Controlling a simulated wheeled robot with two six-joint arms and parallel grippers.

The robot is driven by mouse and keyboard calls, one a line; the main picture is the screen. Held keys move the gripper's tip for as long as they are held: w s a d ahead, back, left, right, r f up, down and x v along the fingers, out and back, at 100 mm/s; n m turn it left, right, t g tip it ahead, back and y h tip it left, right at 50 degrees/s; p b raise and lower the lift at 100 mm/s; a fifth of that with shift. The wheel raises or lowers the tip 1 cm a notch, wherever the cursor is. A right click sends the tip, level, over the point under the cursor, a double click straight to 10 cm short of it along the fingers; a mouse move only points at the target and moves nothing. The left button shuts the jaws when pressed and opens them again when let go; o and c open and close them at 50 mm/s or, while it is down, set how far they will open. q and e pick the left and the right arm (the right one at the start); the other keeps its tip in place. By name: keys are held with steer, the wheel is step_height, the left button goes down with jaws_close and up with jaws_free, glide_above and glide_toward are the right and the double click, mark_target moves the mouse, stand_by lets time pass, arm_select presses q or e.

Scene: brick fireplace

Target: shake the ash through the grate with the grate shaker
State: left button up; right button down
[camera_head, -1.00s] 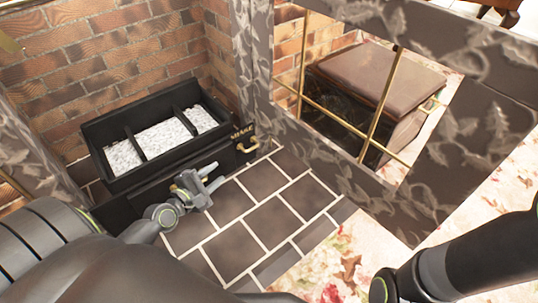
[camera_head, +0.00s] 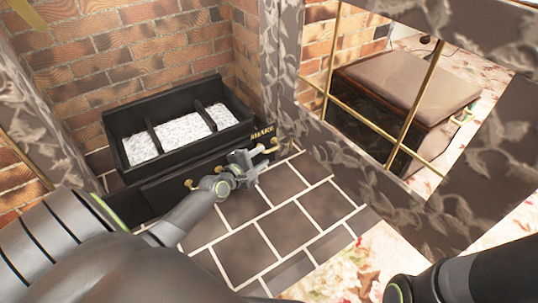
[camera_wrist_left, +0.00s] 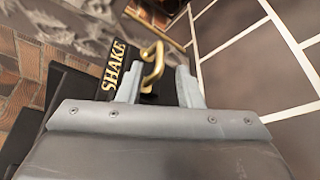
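The grate shaker is a small brass handle (camera_wrist_left: 152,66) beside a gold "SHAKE" label (camera_wrist_left: 115,65) on a black panel; it also shows in the head view as a brass handle (camera_head: 268,148). The grate (camera_head: 152,139) is a black divided box holding pale grey ash (camera_head: 183,130). My left gripper (camera_head: 256,160) is open, just in front of the handle. In the left wrist view, the handle appears between the two spread fingertips (camera_wrist_left: 157,82); I cannot tell whether they touch it. My right gripper is out of view; only part of that arm shows at lower right.
Brick walls (camera_head: 150,50) stand behind the grate. A patterned stone surround (camera_head: 283,70) rises close to the handle's right. Dark hearth tiles (camera_head: 262,225) lie clear in front. A mirror-like pane with brass bars (camera_head: 412,105) is at the right.

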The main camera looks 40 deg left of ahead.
mark_target(269, 151)
arm_select(q)
steer(key=b+x, duration=0.1)
steer(key=x, duration=0.3)
steer(key=shift+w+f+b, duration=0.1)
steer(key=shift+w+b, duration=0.25)
steer(key=shift+w, duration=0.05)
jaws_close()
